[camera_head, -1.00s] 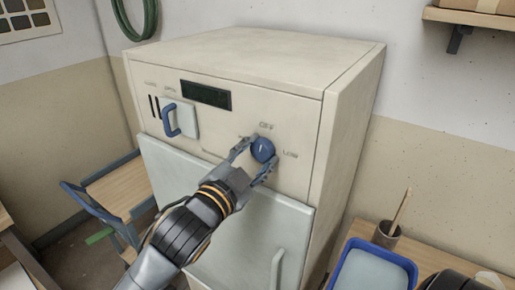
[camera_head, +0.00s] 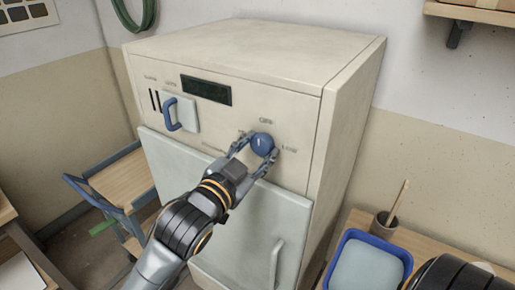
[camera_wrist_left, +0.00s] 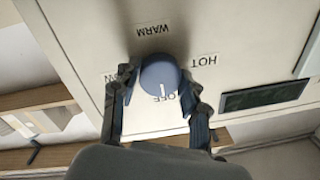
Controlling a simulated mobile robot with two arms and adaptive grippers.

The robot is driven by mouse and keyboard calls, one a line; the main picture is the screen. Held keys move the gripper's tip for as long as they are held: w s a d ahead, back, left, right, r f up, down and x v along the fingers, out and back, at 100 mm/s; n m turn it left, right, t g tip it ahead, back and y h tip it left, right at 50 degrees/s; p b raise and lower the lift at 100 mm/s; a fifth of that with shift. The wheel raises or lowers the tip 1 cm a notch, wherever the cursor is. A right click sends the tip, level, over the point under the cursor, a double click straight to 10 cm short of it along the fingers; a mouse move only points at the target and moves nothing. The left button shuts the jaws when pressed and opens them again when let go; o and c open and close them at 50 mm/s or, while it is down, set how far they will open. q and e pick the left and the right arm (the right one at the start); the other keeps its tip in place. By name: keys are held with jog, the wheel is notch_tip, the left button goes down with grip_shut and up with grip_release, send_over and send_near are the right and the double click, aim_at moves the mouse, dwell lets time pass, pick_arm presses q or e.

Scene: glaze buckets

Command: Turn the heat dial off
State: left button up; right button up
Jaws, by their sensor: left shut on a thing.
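The heat dial (camera_head: 262,144) is a round blue knob on the upper front of the cream kiln-like cabinet (camera_head: 240,50). It also shows in the left wrist view (camera_wrist_left: 160,78), among labels reading WARM, HOT and OFF; another is partly hidden. Its white mark points at the OFF label (camera_wrist_left: 166,99). My left gripper (camera_head: 255,155) has one finger on each side of the dial and is shut on it; both fingers show in the left wrist view (camera_wrist_left: 162,112). My right gripper is out of view.
A hatch with a blue handle (camera_head: 173,114) and a dark display (camera_head: 206,90) are left of the dial. A pale door (camera_head: 270,225) is below. A wooden cart (camera_head: 120,180) stands left.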

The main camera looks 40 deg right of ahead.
pick_arm(q)
jog(key=o, duration=1.1)
jog(key=shift+o, duration=0.2)
jog(key=v, duration=1.2)
